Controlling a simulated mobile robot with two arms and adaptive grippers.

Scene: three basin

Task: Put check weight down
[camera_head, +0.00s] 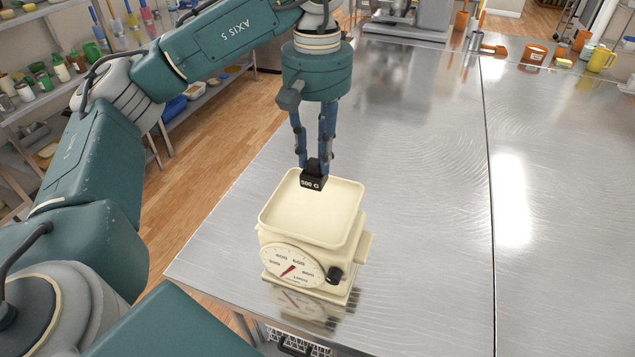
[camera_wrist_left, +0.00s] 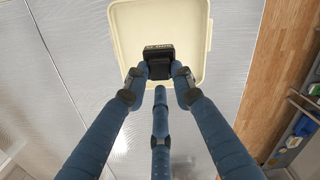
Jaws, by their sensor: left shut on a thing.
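A black check weight marked 500 G (camera_head: 312,183) is held between the fingertips of my left gripper (camera_head: 314,160). It is at the far part of the cream scale pan (camera_head: 310,215); I cannot tell whether it touches the pan. The cream kitchen scale (camera_head: 290,262) has a round dial with a red needle and a black knob. In the left wrist view the weight (camera_wrist_left: 159,62) sits between the blue fingers of the left gripper (camera_wrist_left: 160,75), over the cream pan (camera_wrist_left: 190,18). My right gripper is not in view.
The scale stands on a shiny steel table (camera_head: 420,200) near its front left edge. The table right of the scale is clear. Orange containers (camera_head: 533,54) and a yellow mug (camera_head: 601,59) stand at the far right. Shelves (camera_head: 60,90) with jars are at the left.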

